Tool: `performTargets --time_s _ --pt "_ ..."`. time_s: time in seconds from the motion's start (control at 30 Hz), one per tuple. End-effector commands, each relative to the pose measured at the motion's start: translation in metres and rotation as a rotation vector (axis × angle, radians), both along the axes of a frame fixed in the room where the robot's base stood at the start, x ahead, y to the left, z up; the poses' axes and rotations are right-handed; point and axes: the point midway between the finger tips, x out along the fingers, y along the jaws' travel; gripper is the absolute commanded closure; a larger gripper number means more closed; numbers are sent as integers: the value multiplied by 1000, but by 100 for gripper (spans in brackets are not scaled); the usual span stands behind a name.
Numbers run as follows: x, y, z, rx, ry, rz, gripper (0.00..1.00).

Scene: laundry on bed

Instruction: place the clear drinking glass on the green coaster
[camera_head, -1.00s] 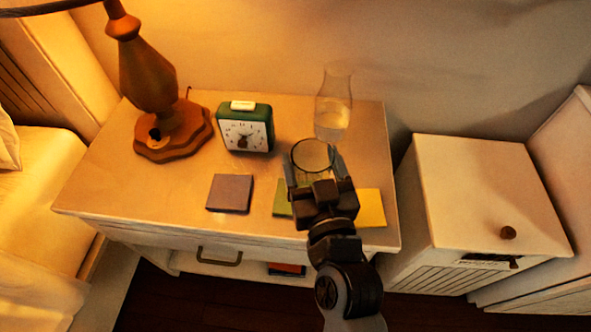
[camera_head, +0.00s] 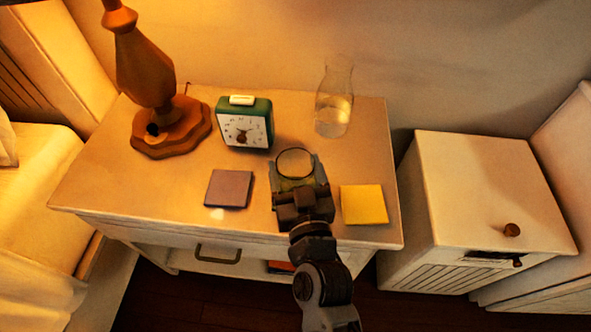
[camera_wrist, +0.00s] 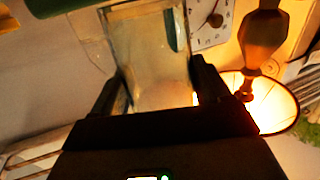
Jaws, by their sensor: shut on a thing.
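The clear drinking glass (camera_head: 295,162) stands between the fingers of my gripper (camera_head: 297,178), which is shut on it, over the front middle of the nightstand. The glass also shows between the fingers in the wrist view (camera_wrist: 150,55). The green coaster is almost wholly hidden by the glass and gripper in the head view; only a greenish tint (camera_head: 288,185) shows through the glass. I cannot tell whether the glass touches the coaster or hangs just above it.
A purple coaster (camera_head: 229,189) lies to the left and a yellow coaster (camera_head: 364,205) to the right. A green alarm clock (camera_head: 245,124), a lamp (camera_head: 150,80) and a carafe with water (camera_head: 334,100) stand behind. A white cabinet (camera_head: 480,185) stands to the right.

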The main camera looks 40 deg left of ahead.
Motion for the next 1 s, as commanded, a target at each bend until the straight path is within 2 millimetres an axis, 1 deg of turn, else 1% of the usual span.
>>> performTargets --time_s 0.13,0.17,0.4,0.63,0.73,0.8,0.87,1.0 --pt "0 0 -3 1 -1 0 62" --pt "0 0 -3 1 1 0 22" --pt "0 0 -3 -1 1 0 0" --pt "0 0 -2 -1 1 0 0" --pt "0 0 2 -1 1 0 0" --pt "-6 -7 -3 -2 2 -1 0" --pt "-12 -14 -3 -1 2 -1 0" --pt "-30 -35 -4 -1 1 -1 0"
